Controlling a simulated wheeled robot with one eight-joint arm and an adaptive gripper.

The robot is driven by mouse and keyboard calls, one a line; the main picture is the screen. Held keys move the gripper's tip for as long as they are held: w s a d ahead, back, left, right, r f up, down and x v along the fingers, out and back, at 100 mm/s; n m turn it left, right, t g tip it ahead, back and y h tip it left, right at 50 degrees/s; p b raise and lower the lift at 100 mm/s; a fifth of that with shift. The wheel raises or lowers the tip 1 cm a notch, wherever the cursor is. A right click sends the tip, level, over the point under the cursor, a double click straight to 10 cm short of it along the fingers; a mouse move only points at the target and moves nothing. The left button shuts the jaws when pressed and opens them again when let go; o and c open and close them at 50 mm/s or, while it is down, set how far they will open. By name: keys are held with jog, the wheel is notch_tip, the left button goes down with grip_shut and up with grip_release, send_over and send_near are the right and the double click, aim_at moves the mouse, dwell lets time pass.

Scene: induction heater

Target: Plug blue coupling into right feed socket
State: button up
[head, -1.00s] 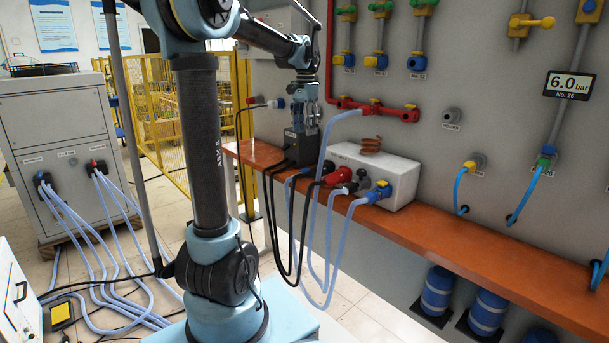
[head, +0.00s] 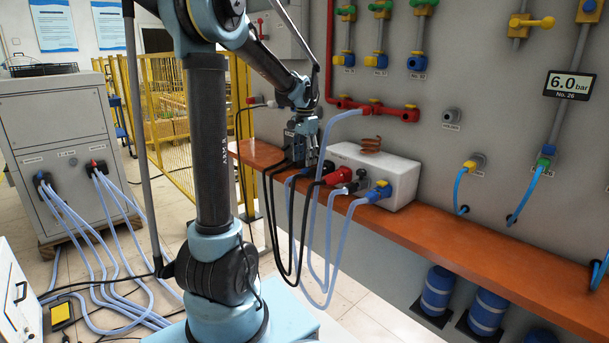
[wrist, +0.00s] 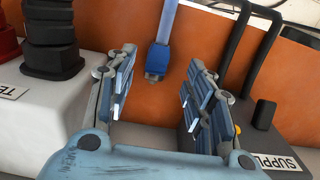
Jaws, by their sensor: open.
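In the wrist view, a blue coupling (wrist: 158,58) on the end of a pale blue hose (wrist: 167,18) lies over the orange bench. My gripper (wrist: 158,88) is open, with one finger on each side of the picture and the coupling beyond the fingertips, between them; nothing is held. In the head view my gripper (head: 309,152) is low over the bench, between the dark supply box (head: 295,140) and the white heater box (head: 400,172). The loose coupling is hard to make out there. I cannot tell which socket is the right feed socket.
The supply box (wrist: 250,125) is close to my right finger in the wrist view; the white box (wrist: 40,120) is close on the left. Black cables and pale hoses hang over the front edge of the bench (head: 460,235). The bench's right part is clear.

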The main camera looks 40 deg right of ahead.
jog(key=shift+f, duration=0.1)
jog(key=shift+s+d+f, duration=0.1)
jog(key=shift+f, duration=1.15)
jog(key=shift+d+f, duration=0.1)
jog(key=shift+f, duration=1.15)
jog(key=c, duration=1.1)
